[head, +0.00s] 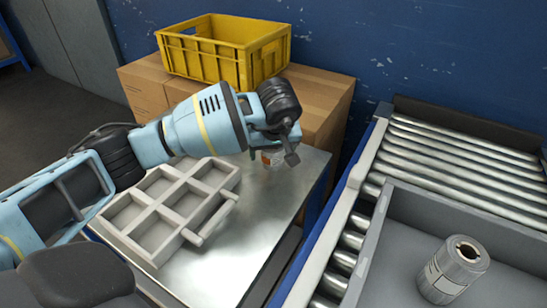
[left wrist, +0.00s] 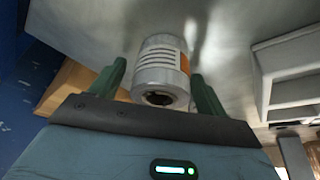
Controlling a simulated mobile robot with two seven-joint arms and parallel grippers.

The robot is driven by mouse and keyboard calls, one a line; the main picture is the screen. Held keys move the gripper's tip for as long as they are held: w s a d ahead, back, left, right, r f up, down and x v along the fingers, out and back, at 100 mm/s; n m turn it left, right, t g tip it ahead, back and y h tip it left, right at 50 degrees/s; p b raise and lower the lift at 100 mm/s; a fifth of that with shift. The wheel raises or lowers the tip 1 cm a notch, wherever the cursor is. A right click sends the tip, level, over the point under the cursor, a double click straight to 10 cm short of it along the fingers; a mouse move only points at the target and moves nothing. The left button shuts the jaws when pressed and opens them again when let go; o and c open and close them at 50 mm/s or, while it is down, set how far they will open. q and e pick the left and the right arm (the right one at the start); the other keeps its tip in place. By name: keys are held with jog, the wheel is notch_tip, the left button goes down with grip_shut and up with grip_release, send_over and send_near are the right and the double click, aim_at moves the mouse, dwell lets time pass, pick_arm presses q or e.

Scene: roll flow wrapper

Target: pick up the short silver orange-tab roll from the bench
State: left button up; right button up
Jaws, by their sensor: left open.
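The short silver roll with an orange tab (left wrist: 160,62) stands on the metal bench (head: 250,232). In the head view only a small part of the roll (head: 271,158) shows beneath my left gripper (head: 277,148). In the left wrist view the roll lies between the two green fingers of my left gripper (left wrist: 158,72), with its dark core hole facing the camera. The fingers are open, one on each side of the roll. A gap shows at the left finger; whether the right finger touches is unclear. My right gripper is not in view.
A grey divided tray (head: 160,223) lies on the bench close left of the roll. A yellow crate (head: 213,60) sits on cardboard boxes (head: 318,96) behind. At right, a grey bin (head: 393,240) holding another silver roll (head: 452,272) rests on a roller conveyor (head: 450,150).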

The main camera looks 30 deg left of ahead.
pick_arm(q)
jog(key=shift+r, duration=0.1)
jog(key=c, duration=1.1)
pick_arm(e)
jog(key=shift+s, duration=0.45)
